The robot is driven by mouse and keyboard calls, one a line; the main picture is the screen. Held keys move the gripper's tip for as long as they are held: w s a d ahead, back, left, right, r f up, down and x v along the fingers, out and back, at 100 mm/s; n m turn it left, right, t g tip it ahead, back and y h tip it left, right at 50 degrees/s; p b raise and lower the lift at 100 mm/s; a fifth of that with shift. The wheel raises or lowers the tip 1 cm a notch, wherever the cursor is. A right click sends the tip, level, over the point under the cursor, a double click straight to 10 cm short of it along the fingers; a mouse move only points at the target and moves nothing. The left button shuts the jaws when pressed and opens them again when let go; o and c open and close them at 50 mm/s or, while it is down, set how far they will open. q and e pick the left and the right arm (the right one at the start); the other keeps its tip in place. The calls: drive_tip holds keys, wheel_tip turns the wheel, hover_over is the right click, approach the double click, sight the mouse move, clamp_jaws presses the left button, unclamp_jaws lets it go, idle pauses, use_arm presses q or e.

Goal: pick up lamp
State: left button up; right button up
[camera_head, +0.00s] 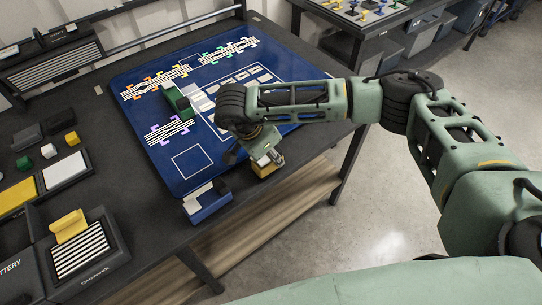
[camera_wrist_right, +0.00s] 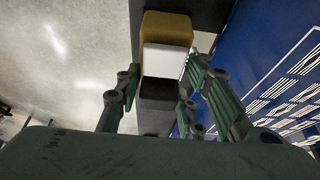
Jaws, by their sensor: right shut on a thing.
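A small block-like thing with a yellow body, a white face and a dark grey part, which I take to be the lamp (camera_wrist_right: 167,27), sits between the fingers of my right gripper (camera_wrist_right: 162,82). In the head view the right gripper (camera_head: 270,159) is at the front right edge of the dark table, and the yellow part of the lamp (camera_head: 265,172) shows just below the fingertips. The gripper is shut on it. I cannot tell whether the lamp touches the table. My left gripper is in neither view.
A blue mat (camera_head: 185,172) with striped pieces covers the table's middle. A green block-like thing (camera_head: 178,101) lies on it. A blue open-topped box (camera_head: 207,205) stands at its front edge. Small blocks and trays, including a striped pad (camera_head: 82,252), fill the left side.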

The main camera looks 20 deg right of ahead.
sight(279, 147)
drive_tip(key=r+b, duration=0.1)
drive_tip(key=r, duration=0.1)
drive_tip(key=d+r, duration=0.1)
drive_tip(key=shift+s+d+r+b, duration=0.1)
drive_tip(key=shift+d+r+b, duration=0.05)
drive_tip(key=shift+r+b, duration=0.25)
drive_tip(key=s+d+r+b, duration=0.3)
drive_tip(key=d+r, duration=0.3)
drive_tip(key=d, duration=0.3)
drive_tip(key=shift+s+d+r, duration=0.25)
drive_tip(key=shift+s+d, duration=0.1)
drive_tip(key=shift+d, duration=0.05)
wheel_tip(279, 147, up, 2)
drive_tip(key=shift+r+p, duration=0.1)
drive_tip(key=shift+p, duration=0.4)
